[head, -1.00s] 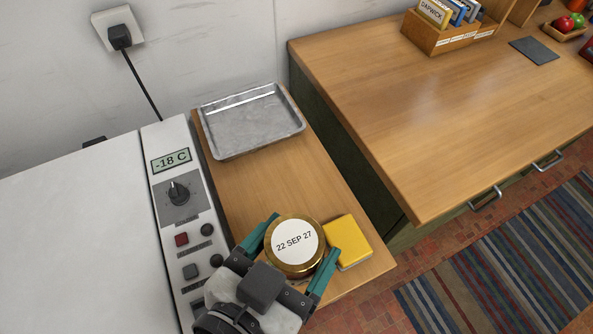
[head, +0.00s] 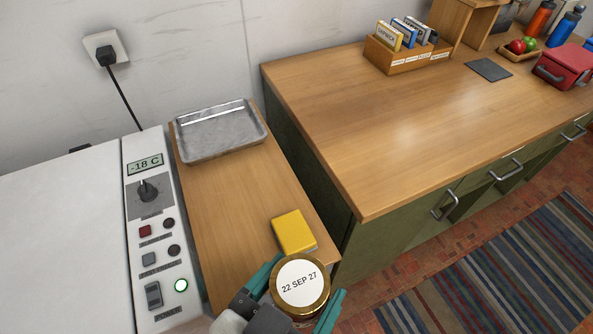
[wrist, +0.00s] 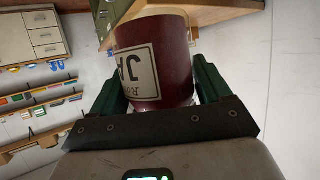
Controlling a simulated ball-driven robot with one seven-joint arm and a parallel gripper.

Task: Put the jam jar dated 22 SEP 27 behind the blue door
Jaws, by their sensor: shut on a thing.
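The jam jar (head: 300,284) has a gold lid with a white label reading 22 SEP 27. My gripper (head: 296,300) is shut on it, with a teal finger on each side, at the front end of the narrow wooden top. In the wrist view the jar (wrist: 172,62) is dark red with a partly visible label, between the fingers of my gripper (wrist: 155,85). Whether the jar is clear of the surface below is hard to tell, but it overlaps the front edge. No blue door is visible in these frames.
A yellow block (head: 293,231) lies on the narrow wooden top (head: 225,205), just behind the jar. A metal tray (head: 219,130) sits at its back. A white freezer (head: 60,240) reading -18 C stands left. A green-fronted counter (head: 400,120) stands right, above a striped rug (head: 490,270).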

